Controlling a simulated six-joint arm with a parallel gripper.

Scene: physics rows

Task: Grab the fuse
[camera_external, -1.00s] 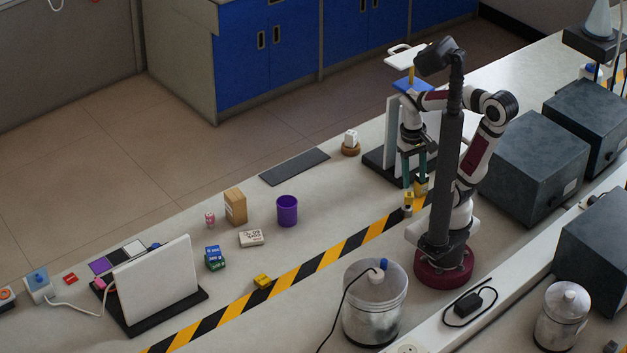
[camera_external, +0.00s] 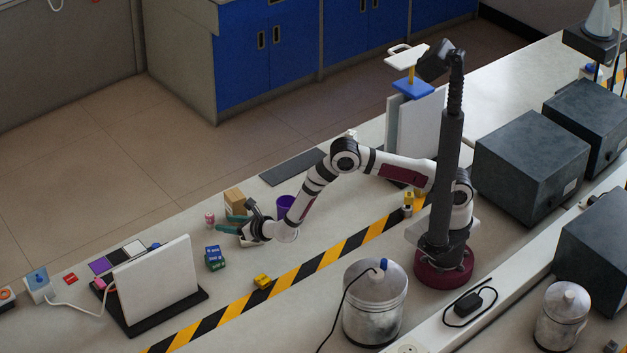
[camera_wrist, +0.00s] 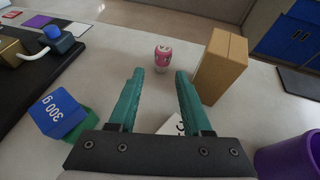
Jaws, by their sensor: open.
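A tan box (camera_wrist: 222,66) stands close beside the right finger. A white lettered block (camera_wrist: 172,125) is partly hidden under my gripper. A purple cup (camera_external: 286,203) stands behind my arm. A white panel (camera_external: 155,280) stands farther left.

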